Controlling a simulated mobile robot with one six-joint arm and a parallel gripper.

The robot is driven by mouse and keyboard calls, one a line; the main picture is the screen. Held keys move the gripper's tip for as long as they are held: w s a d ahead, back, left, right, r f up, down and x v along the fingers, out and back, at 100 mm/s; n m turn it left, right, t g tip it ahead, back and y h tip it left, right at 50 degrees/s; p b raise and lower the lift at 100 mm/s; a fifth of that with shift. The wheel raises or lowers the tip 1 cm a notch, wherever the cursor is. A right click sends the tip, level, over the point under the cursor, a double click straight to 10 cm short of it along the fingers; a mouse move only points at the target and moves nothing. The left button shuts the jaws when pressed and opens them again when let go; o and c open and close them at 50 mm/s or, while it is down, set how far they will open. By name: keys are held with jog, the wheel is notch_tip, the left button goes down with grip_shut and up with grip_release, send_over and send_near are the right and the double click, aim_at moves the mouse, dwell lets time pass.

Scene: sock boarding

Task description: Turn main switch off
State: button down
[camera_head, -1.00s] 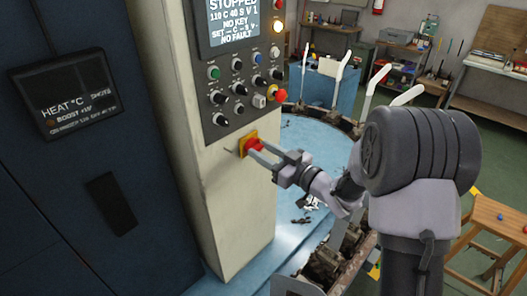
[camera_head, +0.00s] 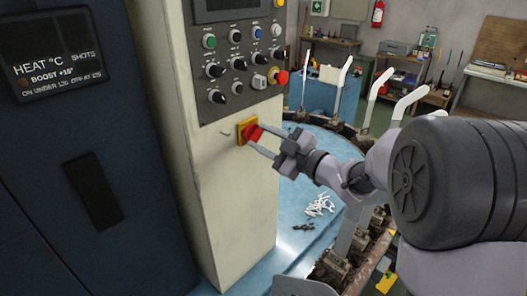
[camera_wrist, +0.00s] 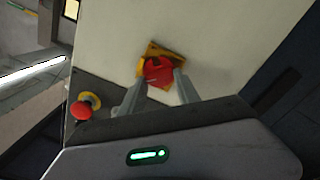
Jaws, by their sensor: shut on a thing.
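The main switch is a red knob (camera_head: 253,131) on a yellow square plate (camera_head: 241,134), low on the cream side of the control cabinet. My gripper (camera_head: 259,138) reaches it from the right, with one finger above and one below the knob. In the wrist view the red knob (camera_wrist: 157,70) sits between the two finger tips (camera_wrist: 158,80), and the yellow plate (camera_wrist: 174,55) looks tilted behind it. The fingers are shut on the knob. Part of the knob's side is hidden by the fingers.
A control panel (camera_head: 222,93) with knobs and buttons is just above, with a red emergency button (camera_head: 282,77) at its right edge; it also shows in the wrist view (camera_wrist: 80,110). A blue round table (camera_head: 290,190) with small white pieces lies below my arm.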

jog(key=n+b, duration=0.2)
jog(key=b, duration=0.1)
jog(key=n+b, duration=0.3)
jog(key=shift+f+n, duration=0.3)
jog(key=shift+f, duration=0.1)
jog(key=n+b, duration=0.4)
jog(key=shift+a+r+b, duration=0.1)
jog(key=shift+b, duration=0.25)
jog(key=shift+r+n, duration=0.1)
jog(key=shift+n, duration=0.3)
jog(key=c, duration=0.9)
grip_release()
jog(key=p+v, duration=0.4)
jog(key=v, duration=1.3)
jog(key=shift+s+r, duration=0.1)
jog(key=shift+s, duration=0.1)
